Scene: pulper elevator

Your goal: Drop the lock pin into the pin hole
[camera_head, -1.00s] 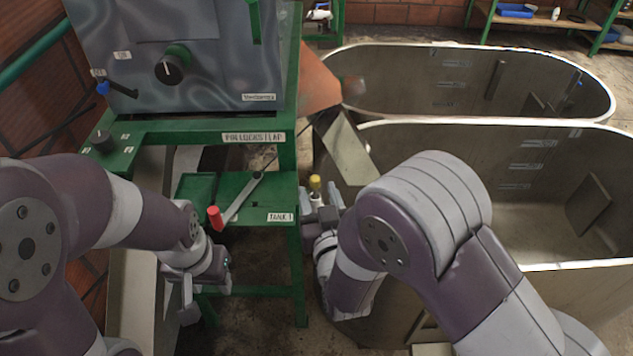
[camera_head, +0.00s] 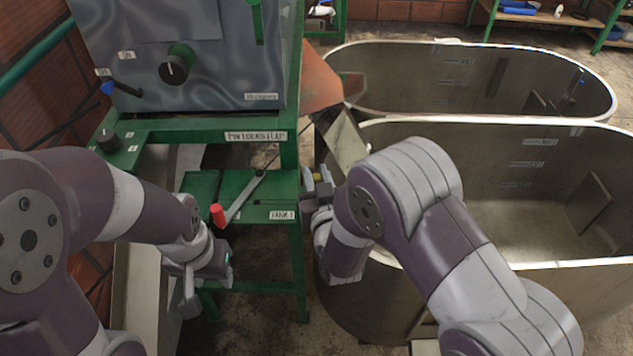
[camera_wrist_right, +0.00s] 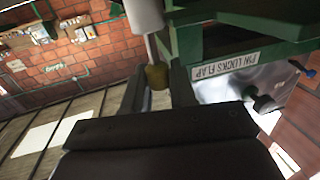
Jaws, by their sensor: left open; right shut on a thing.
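The lock pin shows in the right wrist view as a pale cylinder, a thin shaft and a yellow-brown grip (camera_wrist_right: 157,76). My right gripper (camera_wrist_right: 152,88) is shut on that grip. In the head view, my right gripper (camera_head: 314,187) is just right of the green stand, near its TANK 1 label, and the pin is mostly hidden. A grey lever with a red handle (camera_head: 218,215) lies across the green shelf (camera_head: 240,187). My left gripper (camera_head: 190,296) is open and empty, below the red handle. I cannot make out the pin hole.
The label PIN LOCKS FLAP (camera_head: 255,136) is on the green beam (camera_head: 180,130) above the shelf. A grey chute (camera_head: 346,140) slopes beside the stand. Two large open tanks fill the right; the near tank's rim (camera_head: 500,121) is close to my right arm.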

